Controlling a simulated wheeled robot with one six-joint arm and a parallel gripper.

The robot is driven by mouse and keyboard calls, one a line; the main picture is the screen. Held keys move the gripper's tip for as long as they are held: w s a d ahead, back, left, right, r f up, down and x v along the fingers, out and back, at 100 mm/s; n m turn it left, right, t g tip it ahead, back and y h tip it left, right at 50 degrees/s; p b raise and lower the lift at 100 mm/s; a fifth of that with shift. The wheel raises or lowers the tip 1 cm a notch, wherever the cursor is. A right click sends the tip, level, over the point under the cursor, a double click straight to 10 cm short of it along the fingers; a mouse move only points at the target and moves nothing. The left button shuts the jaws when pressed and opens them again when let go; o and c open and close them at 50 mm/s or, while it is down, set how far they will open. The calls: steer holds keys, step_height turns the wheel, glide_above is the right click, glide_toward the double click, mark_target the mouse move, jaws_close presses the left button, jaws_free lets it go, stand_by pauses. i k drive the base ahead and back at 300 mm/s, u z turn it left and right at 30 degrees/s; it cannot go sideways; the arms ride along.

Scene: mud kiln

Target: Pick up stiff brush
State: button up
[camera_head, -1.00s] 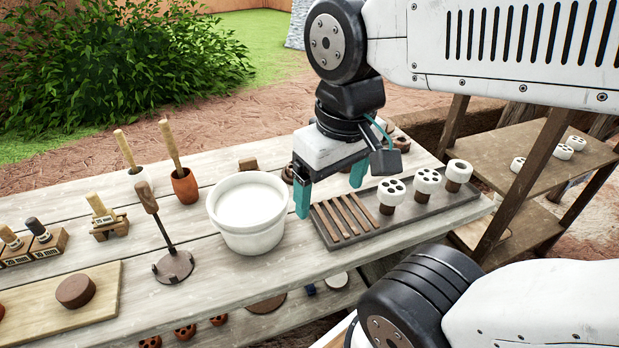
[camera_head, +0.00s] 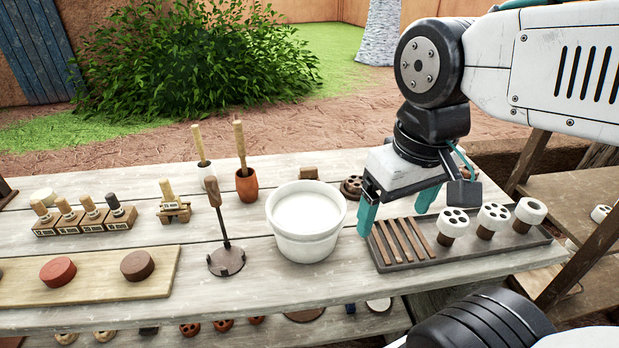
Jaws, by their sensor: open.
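No thing in view is plainly marked as the stiff brush. My gripper (camera_head: 397,212) is open and empty, fingers pointing down over the left part of the grey tray (camera_head: 482,255), right of the white bucket (camera_head: 305,251) and well right of these handles.
Labelled blocks (camera_head: 72,223) with pegs and a board (camera_head: 90,288) with clay discs are at left. The tray holds wooden strips and white-topped pieces. Bare planks show between the things.

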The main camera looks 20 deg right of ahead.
mark_target(308, 173)
steer(key=u, duration=0.4)
steer(key=k, duration=0.5)
steer(key=u, duration=1)
steer(key=k, duration=0.85)
steer(key=u, duration=0.45)
steer(key=i, duration=0.95)
steer(key=z, duration=1.25)
steer(key=i, duration=0.95)
steer(key=z, duration=0.75)
